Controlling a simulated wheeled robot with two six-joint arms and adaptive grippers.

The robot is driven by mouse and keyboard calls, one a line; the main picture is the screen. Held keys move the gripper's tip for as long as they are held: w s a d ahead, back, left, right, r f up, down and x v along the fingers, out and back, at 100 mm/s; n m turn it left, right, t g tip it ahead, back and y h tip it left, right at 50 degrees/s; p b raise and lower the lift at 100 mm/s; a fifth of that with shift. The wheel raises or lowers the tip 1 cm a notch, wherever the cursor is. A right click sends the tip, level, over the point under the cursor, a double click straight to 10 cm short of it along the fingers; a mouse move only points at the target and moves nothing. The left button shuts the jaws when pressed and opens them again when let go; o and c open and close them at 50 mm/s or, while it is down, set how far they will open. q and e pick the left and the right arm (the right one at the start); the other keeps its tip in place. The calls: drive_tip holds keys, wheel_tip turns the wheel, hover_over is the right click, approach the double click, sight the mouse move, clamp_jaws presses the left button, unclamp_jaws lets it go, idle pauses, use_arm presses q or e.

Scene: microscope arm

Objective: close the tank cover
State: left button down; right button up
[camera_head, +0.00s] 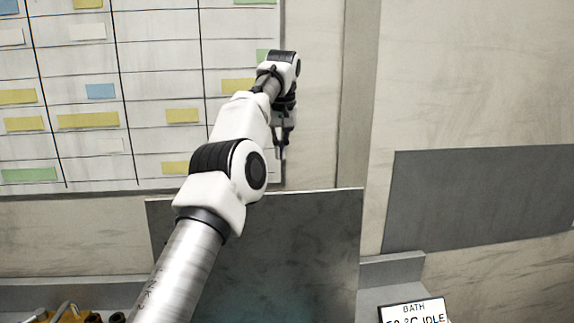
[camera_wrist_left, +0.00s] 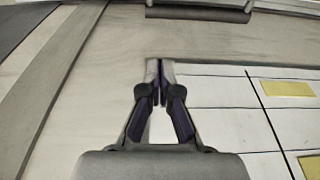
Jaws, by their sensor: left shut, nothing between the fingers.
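A dark grey, upright panel (camera_head: 310,240), which looks like the raised tank cover, stands at the lower middle of the head view. The tank below it is outside or barely within the picture. My left arm passes in front of the panel. My left gripper (camera_head: 281,150) is above the panel's top edge, apart from it, with its fingers pointing down. In the left wrist view the left gripper (camera_wrist_left: 160,70) is shut and empty, with the wall and board behind it. My right gripper is not in view.
A display (camera_head: 414,311) reading "BATH" and "IDLE" stands at the lower right. A whiteboard (camera_head: 150,150) with coloured notes hangs on the left wall. A grey wall panel (camera_head: 480,200) is at the right. Yellow and black items (camera_head: 70,315) lie at the lower left.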

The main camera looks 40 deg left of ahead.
use_arm(q)
drive_tip(key=f, duration=0.6)
drive_tip(key=a+f, duration=0.1)
drive_tip(key=f, duration=0.2)
drive_tip(key=shift+w+a, duration=0.1)
drive_tip(key=shift+w, duration=0.15)
drive_tip(key=shift+s+d+r, duration=0.2)
drive_tip(key=shift+s+d, duration=0.45)
drive_tip(key=shift+d, duration=0.15)
drive_tip(key=shift+s+d+r, duration=0.2)
drive_tip(key=shift+s+d, duration=0.45)
drive_tip(key=shift+d, duration=0.1)
